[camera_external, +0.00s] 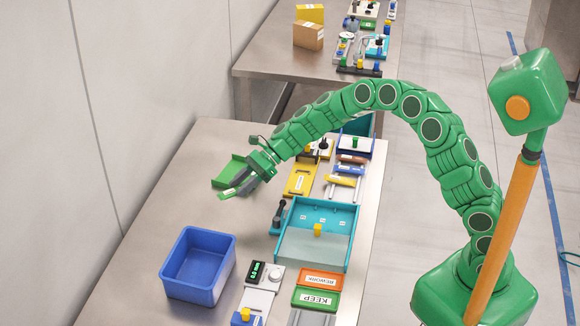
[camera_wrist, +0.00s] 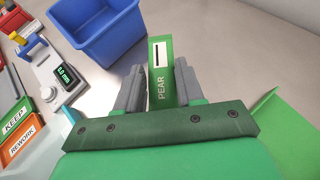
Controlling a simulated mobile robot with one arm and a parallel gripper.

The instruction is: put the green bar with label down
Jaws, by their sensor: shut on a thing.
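My gripper (camera_external: 237,188) is shut on a green bar (camera_wrist: 158,70) with a white label and the word "PEAR". In the wrist view the two grey fingers clasp the bar from both sides. In the external view the bar's pale end (camera_external: 226,196) shows past the fingertips, over the left part of the steel table (camera_external: 150,240). Whether the bar touches the table I cannot tell.
A green tray (camera_external: 229,170) lies just behind my gripper. An empty blue bin (camera_external: 189,284) stands nearer the front. A teal tray (camera_external: 313,250), a "6.0 mm" gauge (camera_wrist: 63,73), and "KEEP" and "REWORK" plates (camera_external: 318,280) lie to the right. Bare table lies between bin and gripper.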

